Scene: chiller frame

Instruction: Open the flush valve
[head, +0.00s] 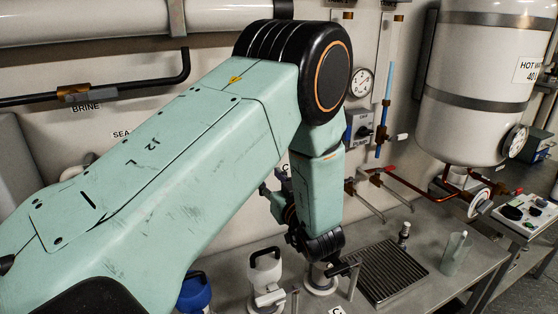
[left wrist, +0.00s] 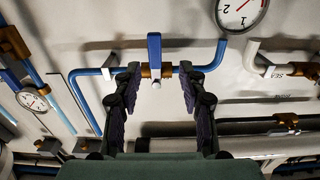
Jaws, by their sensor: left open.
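In the left wrist view a brass valve (left wrist: 151,72) sits on a blue pipe (left wrist: 205,67). Its blue lever (left wrist: 154,48) stands straight up in the picture, across the pipe. I cannot read a label that names it as the flush valve. My left gripper (left wrist: 159,77) is open, one finger on each side of the valve body and lever. No contact shows, and the depth between fingers and valve is unclear. In the head view the left gripper (head: 282,200) is dark and partly hidden behind my left forearm; the valve is hidden there. My right gripper is not in view.
A pressure gauge (left wrist: 240,10) and a white pipe labelled SEA (left wrist: 262,58) are close on the right in the wrist view. In the head view a bench holds a white-topped container (head: 265,268), a drain grate (head: 388,272) and a clear cup (head: 456,254). A hot water tank (head: 470,110) hangs at right.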

